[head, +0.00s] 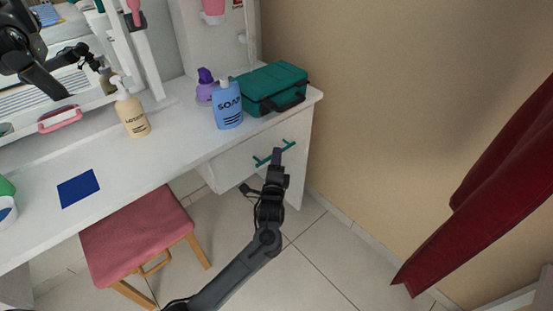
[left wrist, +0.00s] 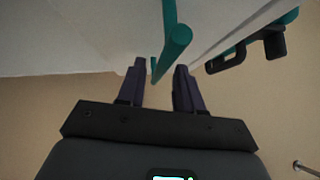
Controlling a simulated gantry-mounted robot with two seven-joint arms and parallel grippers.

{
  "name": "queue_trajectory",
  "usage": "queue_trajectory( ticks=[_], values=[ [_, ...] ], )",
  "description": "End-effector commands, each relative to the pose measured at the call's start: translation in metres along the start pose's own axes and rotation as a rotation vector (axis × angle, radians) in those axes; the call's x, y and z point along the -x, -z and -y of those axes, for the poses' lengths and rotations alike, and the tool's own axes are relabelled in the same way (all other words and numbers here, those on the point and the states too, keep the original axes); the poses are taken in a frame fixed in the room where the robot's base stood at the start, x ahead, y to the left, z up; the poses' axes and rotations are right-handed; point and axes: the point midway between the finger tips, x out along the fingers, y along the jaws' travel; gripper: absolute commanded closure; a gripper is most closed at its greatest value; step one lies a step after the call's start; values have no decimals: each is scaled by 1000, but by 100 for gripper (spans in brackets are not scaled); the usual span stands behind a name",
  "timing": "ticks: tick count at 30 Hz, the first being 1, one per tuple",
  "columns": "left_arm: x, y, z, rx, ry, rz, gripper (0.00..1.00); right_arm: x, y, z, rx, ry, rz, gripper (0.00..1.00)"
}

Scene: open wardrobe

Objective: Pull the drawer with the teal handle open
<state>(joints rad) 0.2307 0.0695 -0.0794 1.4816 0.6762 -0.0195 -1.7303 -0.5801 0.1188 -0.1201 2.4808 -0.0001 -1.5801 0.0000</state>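The white drawer (head: 240,166) is under the right end of the desk, and its front looks shut. Its teal bar handle (head: 289,146) runs across that front; it also shows close up in the left wrist view (left wrist: 177,45). My left gripper (head: 277,154) is at the handle and covers its middle in the head view. In the left wrist view my left gripper (left wrist: 160,72) has its two fingers apart, with the teal handle between or just ahead of the fingertips. I cannot tell if they touch it. My right gripper is not in view.
On the white desk (head: 110,180) stand a teal case (head: 272,80), a blue soap bottle (head: 228,106), a purple bottle (head: 206,88) and a lotion bottle (head: 131,115). A pink stool (head: 135,230) stands left of my arm. A red curtain (head: 490,195) hangs right. Floor before the drawer is clear.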

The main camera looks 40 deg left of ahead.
Motion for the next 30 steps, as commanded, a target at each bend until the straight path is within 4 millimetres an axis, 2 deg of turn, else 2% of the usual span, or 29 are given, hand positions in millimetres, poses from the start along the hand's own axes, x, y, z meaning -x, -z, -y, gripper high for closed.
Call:
queue_trajectory(
  ticks=[1,6,17,20,24,30],
  values=[
    [-6,1,-3,0,1,0,65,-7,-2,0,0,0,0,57],
    [-19,0,-2,0,-1,0,65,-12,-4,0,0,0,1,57],
    [-23,0,0,0,-1,0,65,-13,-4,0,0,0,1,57],
    [-23,0,0,1,-1,0,77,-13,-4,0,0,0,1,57],
    [-23,0,0,1,-1,0,98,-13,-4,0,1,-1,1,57],
    [-23,0,0,1,-1,0,100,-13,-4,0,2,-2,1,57]
  ],
)
